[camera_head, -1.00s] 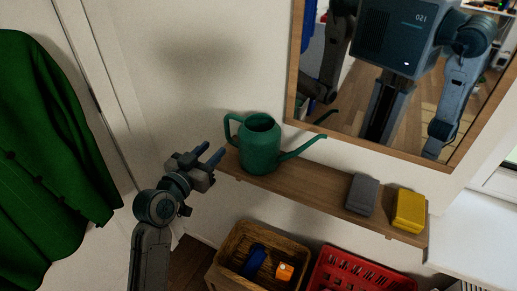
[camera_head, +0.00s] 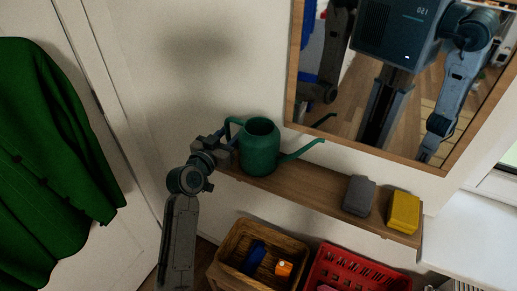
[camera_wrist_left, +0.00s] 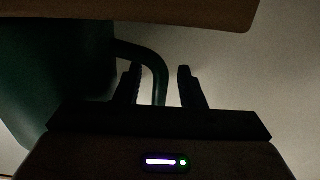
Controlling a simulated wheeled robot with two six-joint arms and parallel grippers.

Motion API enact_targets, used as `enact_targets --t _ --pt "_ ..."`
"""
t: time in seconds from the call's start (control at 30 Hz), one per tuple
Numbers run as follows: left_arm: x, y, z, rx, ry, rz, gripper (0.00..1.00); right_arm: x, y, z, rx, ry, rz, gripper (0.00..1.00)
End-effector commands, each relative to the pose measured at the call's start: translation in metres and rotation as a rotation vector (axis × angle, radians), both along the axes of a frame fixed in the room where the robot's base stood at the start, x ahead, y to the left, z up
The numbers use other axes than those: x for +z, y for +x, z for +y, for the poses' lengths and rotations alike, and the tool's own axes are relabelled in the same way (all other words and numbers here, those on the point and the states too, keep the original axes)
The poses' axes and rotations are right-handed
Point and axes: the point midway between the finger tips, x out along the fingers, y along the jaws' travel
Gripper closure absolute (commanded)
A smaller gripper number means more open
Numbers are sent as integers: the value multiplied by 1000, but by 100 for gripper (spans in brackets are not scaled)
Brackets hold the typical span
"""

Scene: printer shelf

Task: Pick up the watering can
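The green watering can (camera_head: 259,148) stands upright at the left end of the wooden shelf (camera_head: 310,195). Its handle is on the left and its long spout points right. My left gripper (camera_head: 226,141) is at the handle side of the can. In the left wrist view, its two dark fingers (camera_wrist_left: 164,85) are apart, with the curved green handle (camera_wrist_left: 155,68) between them. The can's body (camera_wrist_left: 60,70) fills the left of that view. A gap shows between the handle and the right finger. My right gripper is not seen directly.
A grey box (camera_head: 360,195) and a yellow box (camera_head: 404,212) stand at the shelf's right. A wood-framed mirror (camera_head: 292,75) hangs just above. Below are a wicker basket (camera_head: 225,267) and a red crate (camera_head: 345,265). A green jacket (camera_head: 55,170) hangs at left.

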Motion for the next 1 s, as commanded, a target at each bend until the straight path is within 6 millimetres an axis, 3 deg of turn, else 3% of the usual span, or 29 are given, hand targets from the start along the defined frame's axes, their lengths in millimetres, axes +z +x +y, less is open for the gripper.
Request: enact_targets --t 0.03,0.17,0.2,1.0 --pt "0 0 0 0 0 0 72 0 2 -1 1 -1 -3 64" --pt "0 0 0 0 0 1 98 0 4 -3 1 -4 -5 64" --pt "0 0 0 0 0 1 100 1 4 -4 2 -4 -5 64" --pt "-1 0 0 0 2 1 100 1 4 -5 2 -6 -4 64"
